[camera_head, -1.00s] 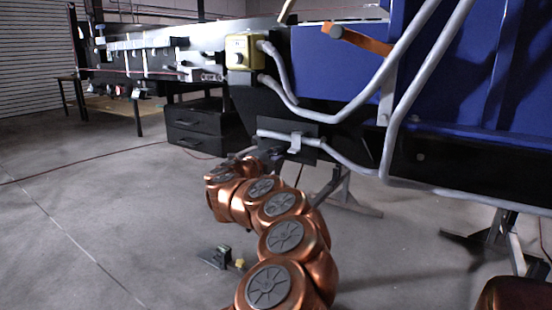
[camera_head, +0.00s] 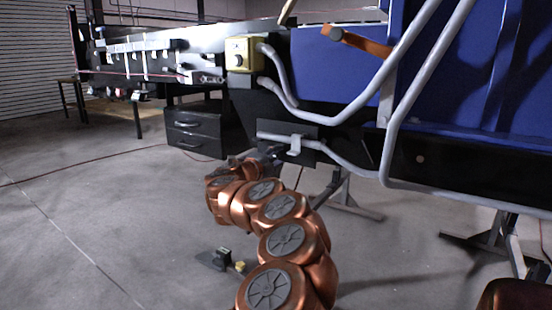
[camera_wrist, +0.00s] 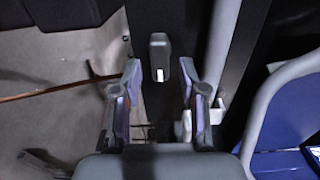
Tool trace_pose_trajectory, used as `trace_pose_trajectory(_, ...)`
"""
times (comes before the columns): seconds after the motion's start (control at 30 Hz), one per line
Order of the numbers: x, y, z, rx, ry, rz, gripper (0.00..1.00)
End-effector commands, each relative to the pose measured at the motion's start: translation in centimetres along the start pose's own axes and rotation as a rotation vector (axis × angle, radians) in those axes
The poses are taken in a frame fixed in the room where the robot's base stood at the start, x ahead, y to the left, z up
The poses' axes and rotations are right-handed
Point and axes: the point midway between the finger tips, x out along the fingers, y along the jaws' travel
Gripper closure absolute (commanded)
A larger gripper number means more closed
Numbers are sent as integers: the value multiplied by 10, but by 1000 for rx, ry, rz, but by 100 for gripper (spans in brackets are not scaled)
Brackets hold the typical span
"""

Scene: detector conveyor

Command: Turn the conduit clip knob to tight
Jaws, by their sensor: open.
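In the wrist view a small grey knob (camera_wrist: 159,50) with a white mark at its near end shows between and slightly beyond my fingertips. My gripper (camera_wrist: 160,75) is open, with one finger on each side of the knob's line and visible gaps to both. I cannot tell the knob's depth from the fingertips. A grey conduit (camera_wrist: 222,45) runs along the right of the fingers. In the head view my gripper (camera_head: 268,153) is just left of and below the conduit clip (camera_head: 295,145) on the grey conduit (camera_head: 335,156); the knob is not distinguishable there.
A blue machine panel (camera_head: 340,72) and bent conduits stand above and right of my arm. A yellow box (camera_head: 242,53) is mounted above. Black drawers (camera_head: 195,128) stand behind to the left. The floor (camera_head: 100,210) at left is mostly clear.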

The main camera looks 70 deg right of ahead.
Motion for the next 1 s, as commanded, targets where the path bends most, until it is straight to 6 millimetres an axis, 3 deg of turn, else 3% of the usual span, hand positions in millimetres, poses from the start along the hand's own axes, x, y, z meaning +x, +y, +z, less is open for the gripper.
trace_pose_trajectory(0.27,-16,0,1,0,-4,2,58)
trace_pose_trajectory(1.0,-112,0,1,1,-3,2,58)
